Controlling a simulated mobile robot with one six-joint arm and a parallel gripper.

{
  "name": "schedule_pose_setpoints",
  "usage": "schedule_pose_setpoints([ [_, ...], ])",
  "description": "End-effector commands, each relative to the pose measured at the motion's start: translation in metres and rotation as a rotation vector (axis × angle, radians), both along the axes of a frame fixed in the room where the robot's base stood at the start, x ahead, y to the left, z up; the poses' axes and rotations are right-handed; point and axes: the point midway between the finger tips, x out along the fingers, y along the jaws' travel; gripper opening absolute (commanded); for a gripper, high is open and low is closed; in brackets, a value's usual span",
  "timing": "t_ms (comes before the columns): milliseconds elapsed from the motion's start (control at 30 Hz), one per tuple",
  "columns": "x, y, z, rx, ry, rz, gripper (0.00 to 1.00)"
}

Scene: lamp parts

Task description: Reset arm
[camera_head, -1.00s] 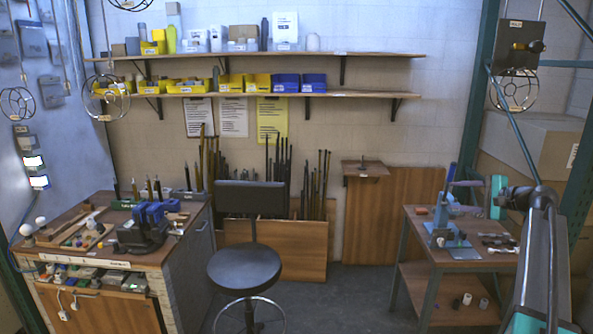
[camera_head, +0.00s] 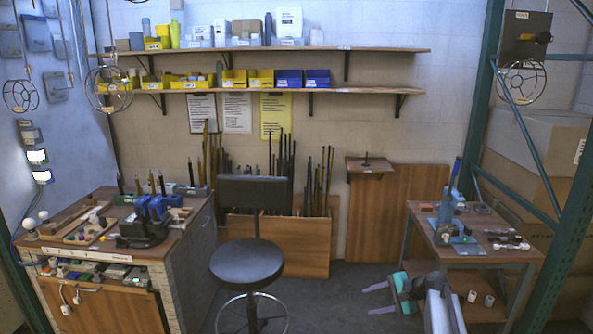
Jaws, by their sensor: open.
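My gripper (camera_head: 369,301) is low at the bottom right of the head view, in front of and left of the small wooden side table (camera_head: 450,236). Its two grey fingers point left, spread apart with nothing between them. A teal part of my arm shows just behind the fingers. The gripper hangs over the floor, clear of the stool (camera_head: 246,262) and apart from the table. The rest of my arm runs off the bottom edge and is mostly hidden.
A blue-grey press-like tool (camera_head: 455,215) and small metal parts (camera_head: 507,240) are on the side table, with white cylinders (camera_head: 472,296) on its lower shelf. A workbench (camera_head: 95,250) stands left. A green rack post (camera_head: 566,200) is close at right. Floor between stool and gripper is free.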

Motion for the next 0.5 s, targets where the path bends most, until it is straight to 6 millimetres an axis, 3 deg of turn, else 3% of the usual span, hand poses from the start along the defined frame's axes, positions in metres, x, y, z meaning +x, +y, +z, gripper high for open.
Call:
schedule_pose_setpoints([
  [100,-0.025,0.031,-0.044,-0.021,0.048,0.051,0.49],
  [500,-0.114,0.107,-0.162,-0.106,0.184,0.223,0.49],
])
